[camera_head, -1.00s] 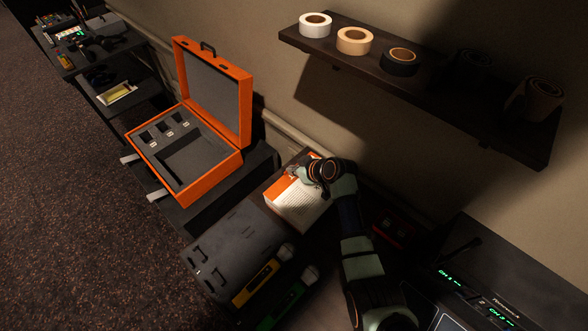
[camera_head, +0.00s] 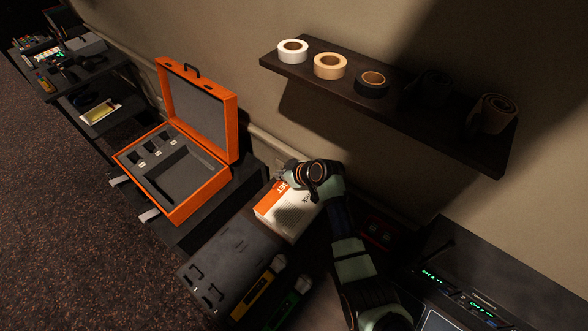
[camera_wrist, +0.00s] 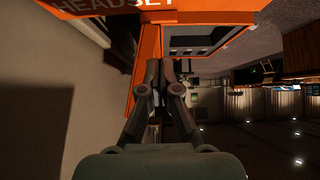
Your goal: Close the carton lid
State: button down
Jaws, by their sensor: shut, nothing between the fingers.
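The carton (camera_head: 285,215) is a white and orange box with printed lettering, on the dark surface below the wall shelf. Its orange part with "HEADSET" lettering (camera_wrist: 105,5) is at the upper left in the wrist view. My gripper (camera_head: 284,174) is at the carton's far upper edge in the head view, with my arm reaching in from the lower right. In the wrist view its fingers (camera_wrist: 163,66) are together and hold nothing. My wrist hides part of the carton's top right, so I cannot tell exactly how the lid sits or whether the fingers touch it.
An open orange case (camera_head: 190,185) with grey foam stands left of the carton. A dark case (camera_head: 228,255) and two microphones, yellow (camera_head: 262,285) and green (camera_head: 290,300), lie in front. A shelf (camera_head: 385,105) with tape rolls is above right.

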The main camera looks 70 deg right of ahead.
jog(key=v, duration=1)
jog(key=shift+r, duration=0.25)
jog(key=shift+w, duration=0.1)
jog(key=w+a+r+n, duration=0.15)
jog(key=w+a, duration=0.25)
jog(key=a, duration=0.4)
jog(key=w+a+r+t+y, duration=0.1)
jog(key=w+a+r, duration=0.2)
jog(key=w+a, duration=0.35)
jog(key=w+a+r+n, duration=0.1)
jog(key=w+a+r, duration=0.15)
jog(key=a, duration=0.75)
jog(key=s+a+r+n+t+y, duration=0.15)
jog(key=a+r, duration=0.35)
jog(key=a, duration=0.6)
jog(key=s+a+r+t+y, duration=0.1)
jog(key=s+a+r+t, duration=0.2)
jog(key=a, duration=0.8)
notch_tip(320, 180, up, 23)
jog(key=g+p, duration=0.1)
jog(key=p, duration=2.1)
jog(key=shift+w+d, duration=0.2)
jog(key=shift+d, duration=0.1)
